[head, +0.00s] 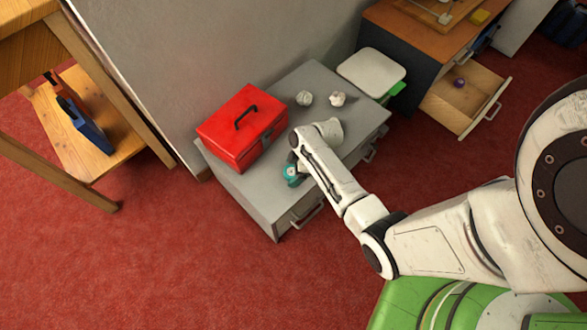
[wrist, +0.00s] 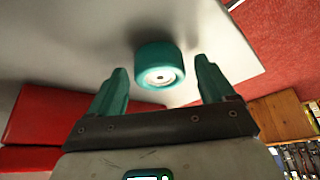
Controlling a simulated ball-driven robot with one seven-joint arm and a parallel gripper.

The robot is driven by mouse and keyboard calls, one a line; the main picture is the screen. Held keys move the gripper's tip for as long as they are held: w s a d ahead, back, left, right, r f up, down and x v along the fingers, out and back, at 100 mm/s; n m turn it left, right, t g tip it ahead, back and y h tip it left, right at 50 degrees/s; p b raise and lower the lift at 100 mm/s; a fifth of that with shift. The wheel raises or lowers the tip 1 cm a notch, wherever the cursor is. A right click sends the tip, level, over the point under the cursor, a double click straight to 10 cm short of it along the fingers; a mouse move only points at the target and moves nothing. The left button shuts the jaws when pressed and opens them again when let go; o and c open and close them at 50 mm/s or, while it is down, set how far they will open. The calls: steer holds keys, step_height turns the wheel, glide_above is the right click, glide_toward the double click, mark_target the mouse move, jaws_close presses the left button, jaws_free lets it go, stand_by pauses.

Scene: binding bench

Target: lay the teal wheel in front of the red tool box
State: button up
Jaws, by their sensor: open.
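The red tool box (head: 242,128), with a dark handle on its lid, stands on the left part of a grey drawer cabinet's top. Its red side also shows at the left of the wrist view (wrist: 45,115). The teal wheel (wrist: 157,63), with a pale hub, is on the grey top, just ahead of my gripper (wrist: 163,80). My gripper's teal fingers are open and apart, one to each side of the wheel, and hold nothing. In the head view a teal patch (head: 291,176) shows by my wrist near the cabinet's front edge; wheel and fingers are hard to separate there.
The grey cabinet (head: 319,82) also bears two crumpled whitish lumps (head: 304,98) (head: 337,99) behind my wrist. A white-topped stool (head: 371,72) stands to its right. Beyond is a desk with an open drawer (head: 463,99). A wooden table (head: 92,151) stands at left.

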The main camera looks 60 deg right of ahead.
steer(key=p+v, duration=0.4)
steer(key=v, duration=0.8)
steer(key=s+a+r+m+g+h, duration=0.1)
steer(key=s+a+r+m, duration=0.2)
steer(key=s+a+r, duration=0.2)
steer(key=s+a+r+m+g+h, duration=0.1)
steer(key=s+a+r+m+g, duration=0.1)
steer(key=s+a+r+m, duration=0.2)
steer(key=a+r, duration=0.3)
steer(key=a, duration=0.2)
steer(key=shift+s+a+h, duration=0.15)
steer(key=shift+s+h, duration=0.2)
steer(key=shift+h, duration=0.05)
